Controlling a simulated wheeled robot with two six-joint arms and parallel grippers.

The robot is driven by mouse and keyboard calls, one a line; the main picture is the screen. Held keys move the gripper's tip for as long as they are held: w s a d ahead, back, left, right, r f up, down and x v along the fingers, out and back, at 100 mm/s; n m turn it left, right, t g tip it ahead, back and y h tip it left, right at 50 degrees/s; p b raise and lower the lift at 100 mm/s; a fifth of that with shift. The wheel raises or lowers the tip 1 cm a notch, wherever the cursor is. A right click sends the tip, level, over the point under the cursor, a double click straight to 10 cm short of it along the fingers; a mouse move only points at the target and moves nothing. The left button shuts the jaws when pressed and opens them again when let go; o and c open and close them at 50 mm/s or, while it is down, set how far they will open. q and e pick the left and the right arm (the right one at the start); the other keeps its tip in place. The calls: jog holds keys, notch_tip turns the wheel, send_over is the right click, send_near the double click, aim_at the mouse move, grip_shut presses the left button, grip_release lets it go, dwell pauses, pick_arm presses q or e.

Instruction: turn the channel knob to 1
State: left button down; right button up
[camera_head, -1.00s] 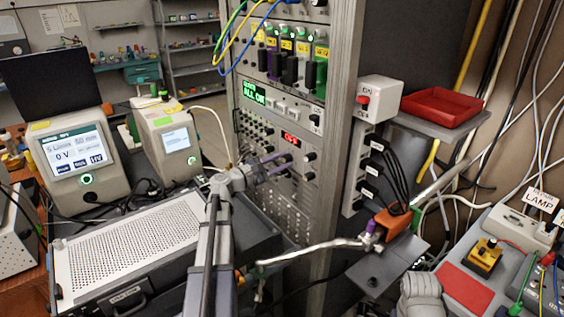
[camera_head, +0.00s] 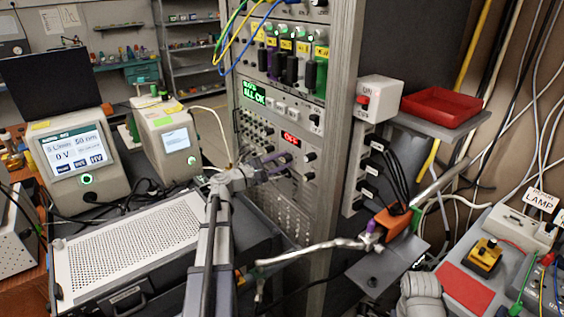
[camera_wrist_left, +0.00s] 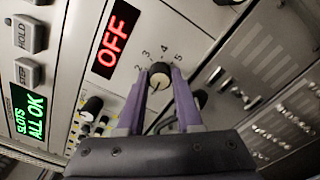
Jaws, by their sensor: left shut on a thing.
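The channel knob (camera_wrist_left: 159,77) is a small round knob with a pale cap, on the grey rack panel. The printed numbers 2, 3, 4 and 5 show around it in the left wrist view; a 1 is hidden or out of sight, and I cannot read the pointer surely. My left gripper (camera_wrist_left: 158,82) has its purple fingers on either side of the knob, shut on it. In the head view the left gripper (camera_head: 278,163) reaches the panel and its fingers cover the knob. A red display (camera_wrist_left: 115,38) beside the knob reads OFF.
A green display (camera_wrist_left: 29,116) reads ALL OK. Other knobs (camera_head: 310,156) sit close to the right of my fingers. Cables (camera_head: 398,175) hang on the rack's side. A perforated box (camera_head: 125,240) lies below my left arm. A red tray (camera_head: 440,107) is at right.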

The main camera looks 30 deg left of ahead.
pick_arm(q)
jog(key=m, duration=0.6)
jog(key=shift+m, duration=0.3)
dwell(0.4)
jog(key=c, duration=0.6)
grip_release()
jog(key=shift+v, duration=3.95)
jog(key=shift+f, duration=0.1)
